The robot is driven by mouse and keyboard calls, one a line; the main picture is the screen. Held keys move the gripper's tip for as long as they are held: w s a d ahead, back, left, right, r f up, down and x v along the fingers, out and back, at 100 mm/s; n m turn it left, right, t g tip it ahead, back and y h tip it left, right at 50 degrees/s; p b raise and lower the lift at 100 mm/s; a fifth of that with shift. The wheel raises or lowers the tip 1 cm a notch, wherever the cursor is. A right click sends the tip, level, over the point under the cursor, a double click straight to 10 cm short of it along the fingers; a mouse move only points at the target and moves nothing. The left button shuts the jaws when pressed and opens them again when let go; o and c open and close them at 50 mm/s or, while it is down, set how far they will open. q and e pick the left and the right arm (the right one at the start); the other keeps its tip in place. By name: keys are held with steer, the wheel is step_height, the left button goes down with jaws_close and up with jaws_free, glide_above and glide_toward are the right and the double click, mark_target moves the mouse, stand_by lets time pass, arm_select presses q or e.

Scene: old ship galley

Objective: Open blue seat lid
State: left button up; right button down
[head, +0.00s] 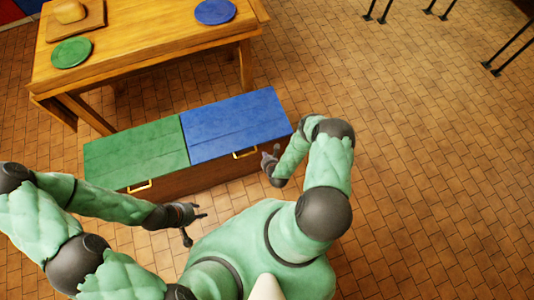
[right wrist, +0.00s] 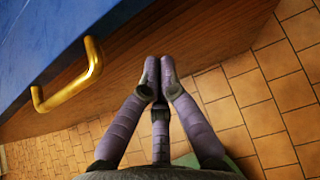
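The blue seat lid (head: 235,125) lies flat and closed on the right half of a wooden bench. Its brass handle (head: 245,153) is on the front edge; it also shows in the right wrist view (right wrist: 78,83) at the left. My right gripper (head: 269,154) is just right of this handle, in front of the bench. In the right wrist view its fingertips (right wrist: 160,64) are together with nothing between them, apart from the handle. My left gripper (head: 196,228) is open and empty, in front of the bench, below the green side.
A green lid (head: 136,155) with its own brass handle (head: 140,187) covers the bench's left half, closed. A wooden table (head: 150,45) stands behind, with a green plate (head: 71,52), a blue plate (head: 214,11) and a board with bread (head: 69,11).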

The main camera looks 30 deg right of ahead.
steer(key=b+x, duration=0.1)
steer(key=x, duration=0.3)
steer(key=shift+w+f, duration=0.15)
steer(key=shift+f, duration=0.05)
steer(key=shift+r+p, duration=0.3)
steer(key=shift+r, duration=1.85)
steer(key=shift+r, duration=0.1)
